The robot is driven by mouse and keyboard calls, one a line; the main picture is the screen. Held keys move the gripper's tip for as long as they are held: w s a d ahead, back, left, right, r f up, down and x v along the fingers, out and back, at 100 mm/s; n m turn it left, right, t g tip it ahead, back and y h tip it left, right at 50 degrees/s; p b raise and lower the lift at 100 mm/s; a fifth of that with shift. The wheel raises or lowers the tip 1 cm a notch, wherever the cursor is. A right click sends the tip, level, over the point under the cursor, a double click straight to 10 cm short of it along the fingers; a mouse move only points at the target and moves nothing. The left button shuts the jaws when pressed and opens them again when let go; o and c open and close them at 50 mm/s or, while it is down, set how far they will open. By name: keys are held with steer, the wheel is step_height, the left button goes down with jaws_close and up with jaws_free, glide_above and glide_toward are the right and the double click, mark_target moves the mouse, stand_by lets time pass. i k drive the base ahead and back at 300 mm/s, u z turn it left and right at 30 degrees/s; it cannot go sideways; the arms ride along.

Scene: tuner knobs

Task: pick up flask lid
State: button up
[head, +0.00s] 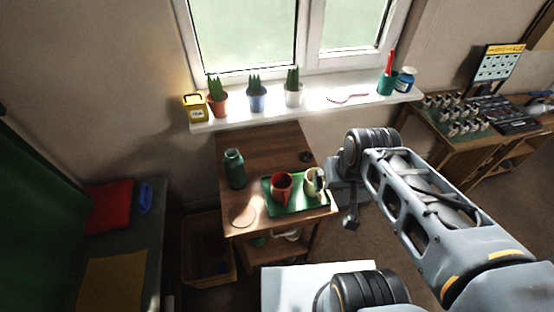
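A green flask (235,170) stands upright on the left part of the small wooden table (262,145). A small dark round thing (305,157) lies near the table's right edge; it may be the flask lid, but it is too small to be sure. My gripper (350,222) hangs at the end of my arm, just right of the table and apart from the flask and the dark thing. It is small and dark here, so I cannot tell whether its fingers are open. I see nothing clearly held in it.
A green tray (325,205) on the table holds a red mug (281,186) and a cream mug (314,182). A pinkish round disc (242,215) lies at the front left. Potted cacti stand on the windowsill (320,107). A workbench (450,140) with small parts is at right.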

mark_target(306, 157)
steer(key=u, duration=3.75)
steer(key=k, duration=1.85)
steer(key=z, duration=1.85)
steer(key=i, duration=0.5)
